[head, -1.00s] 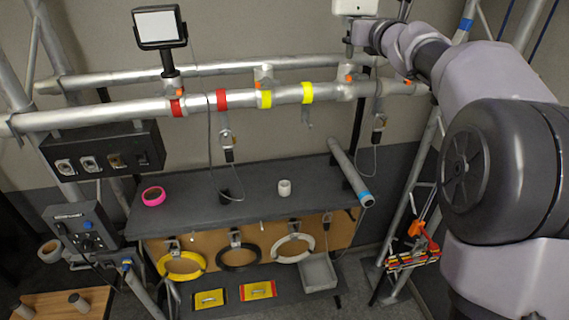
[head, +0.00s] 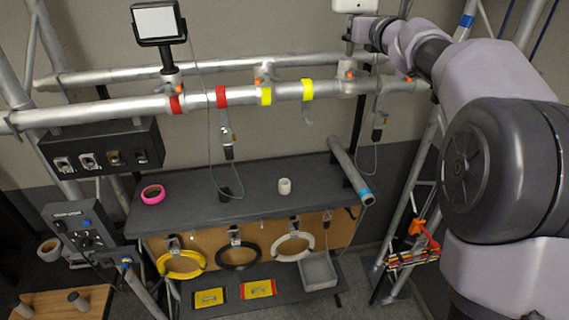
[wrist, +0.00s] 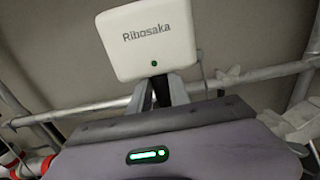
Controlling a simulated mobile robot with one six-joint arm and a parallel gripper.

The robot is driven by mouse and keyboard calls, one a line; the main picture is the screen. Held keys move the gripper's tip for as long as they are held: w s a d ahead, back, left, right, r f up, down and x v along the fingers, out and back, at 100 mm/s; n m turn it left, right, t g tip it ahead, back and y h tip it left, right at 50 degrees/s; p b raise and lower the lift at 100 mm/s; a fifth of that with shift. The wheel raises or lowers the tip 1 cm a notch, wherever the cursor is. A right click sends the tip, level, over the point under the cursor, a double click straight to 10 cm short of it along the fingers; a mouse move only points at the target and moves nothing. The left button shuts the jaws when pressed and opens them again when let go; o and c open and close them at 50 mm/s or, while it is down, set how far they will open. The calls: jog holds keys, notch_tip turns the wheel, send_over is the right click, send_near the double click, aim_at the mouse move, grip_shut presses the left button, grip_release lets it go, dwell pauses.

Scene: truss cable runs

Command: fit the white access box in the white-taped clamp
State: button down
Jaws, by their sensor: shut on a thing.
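The white access box (head: 356,5) is at the top edge of the head view, partly cut off. It fills the upper middle of the wrist view (wrist: 150,40), with its "Ribosaka" face and a small green dot showing. My gripper (head: 364,32) is shut on it from below; its fingers (wrist: 160,92) meet under the box in the wrist view. A pale clamp (head: 347,75) with an orange handle is on the front rail below the box. White tape by it is hard to make out against the metal. The box's stem appears just above this clamp; I cannot tell whether they touch.
The front rail (head: 130,109) carries red-taped and yellow-taped clamps. A screen unit (head: 159,24) stands in the leftmost one. Thin cables (head: 211,160) hang from the rail. A dark shelf (head: 250,190) below holds tape rolls. A second rail (head: 120,77) runs behind.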

jog(key=shift+f+b, duration=2.5)
jog(key=shift+b, duration=0.15)
dwell(0.6)
jog(key=c, duration=1.1)
grip_release()
jog(key=shift+c, duration=0.2)
jog(key=s+d+b, duration=0.3)
jog(key=s+b, duration=0.1)
jog(key=s, duration=1.3)
jog(key=shift+d+b, duration=0.15)
jog(key=shift+b, duration=0.2)
jog(key=shift+s, duration=0.1)
